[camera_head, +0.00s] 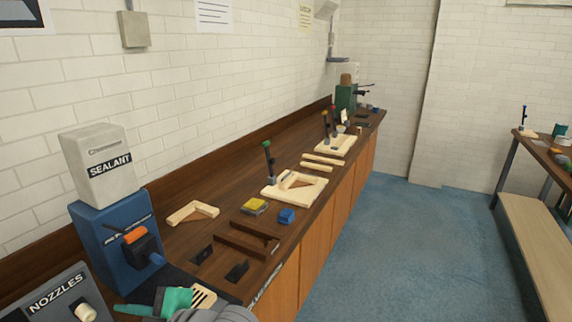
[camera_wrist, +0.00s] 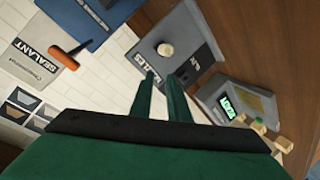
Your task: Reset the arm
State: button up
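My gripper (camera_head: 128,309) is at the bottom left of the head view, over the near end of the bench, with its teal fingers pointing left toward the grey NOZZLES box (camera_head: 58,298). In the wrist view my gripper (camera_wrist: 160,76) shows two dark green fingers with a gap between them and nothing held. The NOZZLES box (camera_wrist: 192,62) is just beyond the fingertips there, with its pale knob. Only part of my grey arm shows at the lower edge of the head view.
A blue SEALANT dispenser (camera_head: 112,245) with an orange handle stands beside the NOZZLES box. Wooden frame pieces (camera_head: 193,212), a yellow-topped block (camera_head: 255,206), a blue block (camera_head: 287,216) and clamped frames (camera_head: 312,190) lie along the bench. The blue floor (camera_head: 400,250) to the right is clear.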

jog(key=w+d+f+m+t+h, duration=0.1)
jog(key=w+d+f+m+t, duration=0.15)
jog(key=m+t, duration=0.35)
jog(key=w+d+f+m+t, duration=0.2)
jog(key=d+m+t, duration=0.2)
jog(key=m, duration=0.4)
jog(key=s+d+f+m+t+h, duration=0.1)
jog(key=s+d+f+m+h, duration=0.15)
jog(key=d+f+m, duration=0.2)
jog(key=s+d+f+m+t+h, duration=0.2)
jog(key=d+f+m+h, duration=0.15)
jog(key=f, duration=0.25)
jog(key=s+d+f+m+g+h, duration=0.1)
jog(key=s+d+f+m+h, duration=0.1)
jog(key=s+d+f+h, duration=0.7)
jog(key=s+d+y, duration=0.1)
jog(key=s+d, duration=0.3)
jog(key=s, duration=0.5)
jog(key=s+d+f+n+y, duration=0.1)
jog(key=s+d, duration=0.2)
jog(key=s, duration=0.5)
jog(key=shift+s+d+g, duration=0.35)
jog(key=shift+s+g, duration=0.05)
jog(key=shift+f, duration=0.1)
